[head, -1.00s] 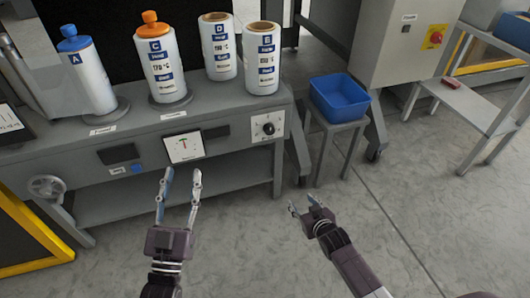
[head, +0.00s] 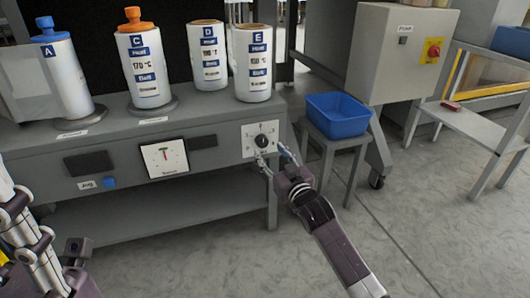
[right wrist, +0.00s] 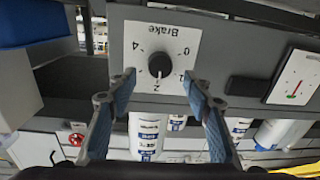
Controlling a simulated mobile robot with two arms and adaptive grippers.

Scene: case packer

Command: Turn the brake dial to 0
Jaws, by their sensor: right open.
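The brake dial is a round black knob (head: 262,140) on a white plate at the right end of the grey machine's front. In the right wrist view the dial (right wrist: 160,65) appears upside down, with "Brake" and numbers including 0, 2 and 4 legible; its pale mark seems to point toward the 2. My right gripper (head: 270,153) is open just in front of the plate, fingers apart. In the right wrist view its fingertips (right wrist: 159,78) stand on either side of the knob, without visible contact. My left arm shows at the left edge; its fingers are not visible.
Bottles and spools (head: 148,70) stand on the machine top. A white gauge (head: 164,158) sits left of the dial. A blue bin (head: 338,116) rests on a small stand close to the right of my right gripper. The floor in front is open.

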